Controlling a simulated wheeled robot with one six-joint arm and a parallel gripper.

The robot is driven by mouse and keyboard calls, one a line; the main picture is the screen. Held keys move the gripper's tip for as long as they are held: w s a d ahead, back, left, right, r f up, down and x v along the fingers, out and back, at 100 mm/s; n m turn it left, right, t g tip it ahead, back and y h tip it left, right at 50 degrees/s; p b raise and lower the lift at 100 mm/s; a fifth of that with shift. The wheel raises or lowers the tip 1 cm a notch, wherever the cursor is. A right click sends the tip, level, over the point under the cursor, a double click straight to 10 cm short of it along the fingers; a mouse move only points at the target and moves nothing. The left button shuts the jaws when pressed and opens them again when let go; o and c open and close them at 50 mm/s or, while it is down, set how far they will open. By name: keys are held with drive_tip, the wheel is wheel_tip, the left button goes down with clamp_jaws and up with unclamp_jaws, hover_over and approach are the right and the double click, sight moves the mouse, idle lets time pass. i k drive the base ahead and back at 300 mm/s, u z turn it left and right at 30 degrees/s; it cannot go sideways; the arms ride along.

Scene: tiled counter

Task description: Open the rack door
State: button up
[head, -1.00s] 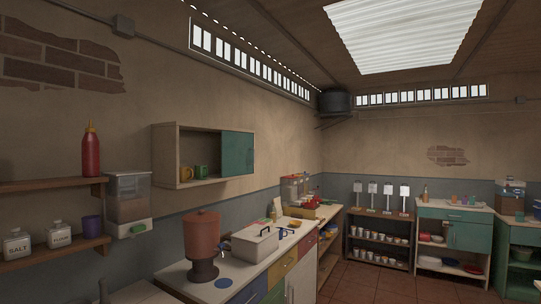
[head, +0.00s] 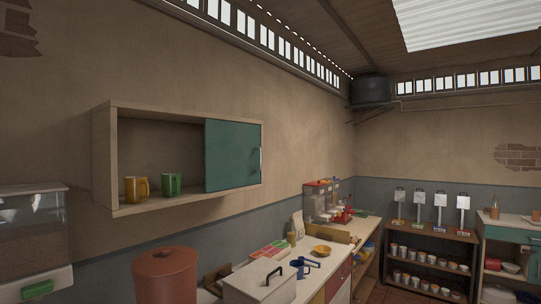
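The wooden wall rack (head: 106,165) hangs on the left wall above the counter. Its teal door (head: 230,154) covers the right part of the front, and a pale upright handle (head: 261,162) shows at the door's right edge. The left part of the rack is uncovered. A yellow mug (head: 136,189) and a green mug (head: 172,184) stand there on the bottom board. What lies behind the door is hidden. My gripper is not in view.
Below the rack are a brown-red drum (head: 164,274), a white box with a dark handle (head: 262,284) and an orange bowl (head: 321,250) on the counter. A clear dispenser (head: 36,235) hangs at left. The wall around the rack is clear.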

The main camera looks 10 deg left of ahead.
sight(233, 153)
drive_tip(key=i, duration=1.9)
drive_tip(key=u, duration=1.6)
